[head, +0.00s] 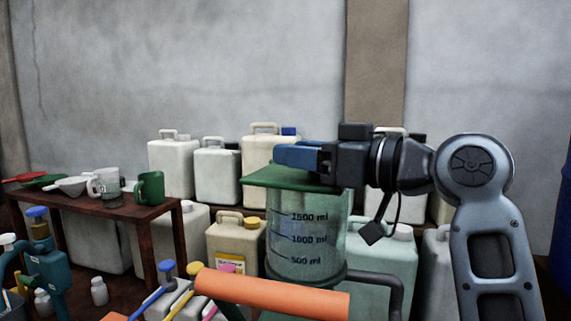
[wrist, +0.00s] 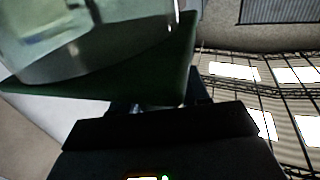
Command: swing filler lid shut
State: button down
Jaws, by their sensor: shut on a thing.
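The filler lid is a flat dark green plate (head: 285,180) at the top of a clear graduated vessel (head: 305,228) in the head view. It looks nearly level over the mouth; I cannot tell whether it sits fully down on the rim. My gripper (head: 290,156) reaches in from the right at lid height and is shut on the lid. In the wrist view the green lid (wrist: 150,88) runs into my gripper (wrist: 160,106), with the clear vessel (wrist: 90,35) against its other side. The gripper hides part of the lid's far edge, and the hinge cannot be made out.
White and beige canisters (head: 175,165) stand behind. A brown bench (head: 110,208) with cups is on the left.

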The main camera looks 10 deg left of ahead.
jog(key=shift+w+d+n+g+y+b, duration=0.4)
jog(key=shift+d+n+g, duration=0.25)
jog(key=shift+g, duration=0.25)
jog(key=c, duration=0.6)
grip_release()
jog(key=shift+b+v, duration=0.9)
jog(key=shift+v, duration=3.05)
jog(key=shift+w, duration=0.15)
